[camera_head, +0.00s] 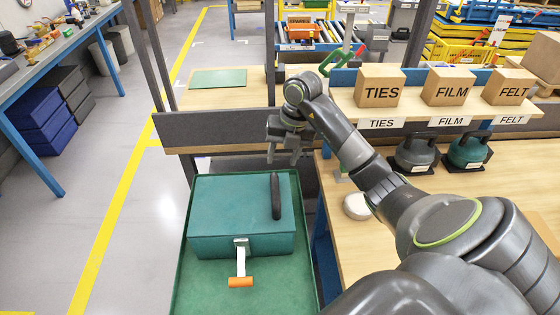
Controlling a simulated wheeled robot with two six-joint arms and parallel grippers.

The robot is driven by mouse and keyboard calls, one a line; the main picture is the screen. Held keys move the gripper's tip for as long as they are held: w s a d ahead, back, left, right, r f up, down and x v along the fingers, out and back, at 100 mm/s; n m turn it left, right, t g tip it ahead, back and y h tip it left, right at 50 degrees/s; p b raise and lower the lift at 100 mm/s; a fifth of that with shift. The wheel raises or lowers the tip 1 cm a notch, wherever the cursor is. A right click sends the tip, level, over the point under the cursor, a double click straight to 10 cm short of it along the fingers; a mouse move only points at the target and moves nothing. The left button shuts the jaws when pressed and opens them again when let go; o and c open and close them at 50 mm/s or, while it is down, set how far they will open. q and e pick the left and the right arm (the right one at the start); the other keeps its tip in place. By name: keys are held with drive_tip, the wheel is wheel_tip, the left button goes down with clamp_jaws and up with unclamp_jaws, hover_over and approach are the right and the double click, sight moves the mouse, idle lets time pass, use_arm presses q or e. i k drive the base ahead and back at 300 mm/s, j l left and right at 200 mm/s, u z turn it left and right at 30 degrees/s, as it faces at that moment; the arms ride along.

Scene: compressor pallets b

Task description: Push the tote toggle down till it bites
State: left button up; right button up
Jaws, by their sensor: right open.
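A teal tote (228,205) with a dark handle (276,196) on its lid sits on a green tray (190,290). The tote toggle (240,262) is on the tote's near face. It is a pale lever with an orange end (240,282), and it sticks out toward me below a small metal plate. My right gripper (283,160) is open and empty, above and beyond the tote's far right corner, apart from the toggle. My left gripper is not in view.
A wooden bench (400,240) stands right of the tray, with a white round disc (356,206) and two dark-handled compressors (415,152). A shelf above holds boxes marked TIES (380,86), FILM and FELT. A grey panel (215,127) stands behind the tote.

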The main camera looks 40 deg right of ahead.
sight(242, 281)
drive_tip(key=k, duration=2)
